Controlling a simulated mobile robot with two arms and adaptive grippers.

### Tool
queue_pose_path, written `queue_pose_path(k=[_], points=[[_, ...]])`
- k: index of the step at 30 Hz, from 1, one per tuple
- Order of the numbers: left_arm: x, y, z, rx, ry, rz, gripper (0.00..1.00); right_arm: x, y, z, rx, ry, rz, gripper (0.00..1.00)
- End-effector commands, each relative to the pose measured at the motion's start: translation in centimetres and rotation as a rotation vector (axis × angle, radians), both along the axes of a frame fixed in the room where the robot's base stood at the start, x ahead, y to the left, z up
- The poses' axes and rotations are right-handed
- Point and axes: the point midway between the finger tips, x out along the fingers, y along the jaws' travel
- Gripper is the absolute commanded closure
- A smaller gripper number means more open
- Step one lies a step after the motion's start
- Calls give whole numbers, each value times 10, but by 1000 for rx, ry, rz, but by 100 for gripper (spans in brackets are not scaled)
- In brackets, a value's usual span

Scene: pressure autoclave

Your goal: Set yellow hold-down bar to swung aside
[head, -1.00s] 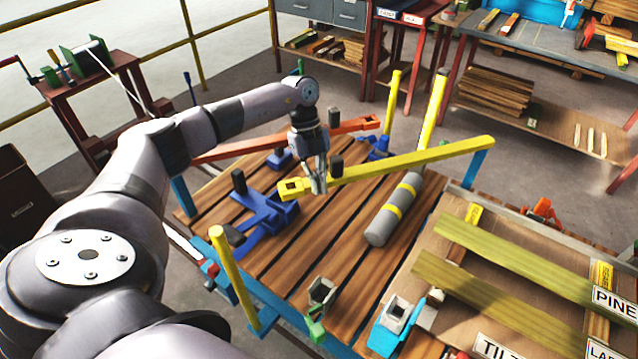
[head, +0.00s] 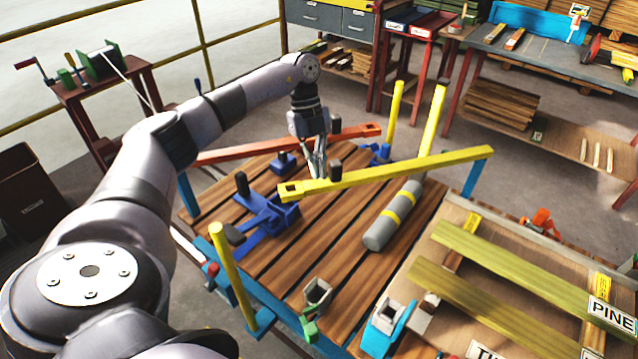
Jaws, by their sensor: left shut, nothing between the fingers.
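The yellow hold-down bar (head: 410,169) lies across the wood-slatted table, from a blue post (head: 477,174) at its right end to a slotted left end by a blue bracket (head: 268,218). A black knob (head: 336,168) stands up near its left part. My left gripper (head: 317,170) is shut and empty, pointing down on the far side of the bar, just left of the knob. Its tips are close to the bar's far edge; I cannot tell whether they touch it. My right gripper is out of view.
An orange-red bar (head: 290,143) lies behind my left gripper. Yellow posts (head: 231,275) stand at the table edges. A board with wooden strips (head: 505,265) is at the right.

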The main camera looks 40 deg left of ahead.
Motion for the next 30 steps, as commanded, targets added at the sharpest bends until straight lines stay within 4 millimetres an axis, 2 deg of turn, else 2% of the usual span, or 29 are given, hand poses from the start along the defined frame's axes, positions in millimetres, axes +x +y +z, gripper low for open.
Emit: queue_pose_path(k=[3,8,14,30], points=[[4,4,13,-1,-2,0,100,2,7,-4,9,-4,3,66],[4,6,22,-1,0,-1,100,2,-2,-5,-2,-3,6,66],[4,6,22,0,2,-2,100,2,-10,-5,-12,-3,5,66],[4,6,22,-1,3,-2,100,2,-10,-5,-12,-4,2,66]])
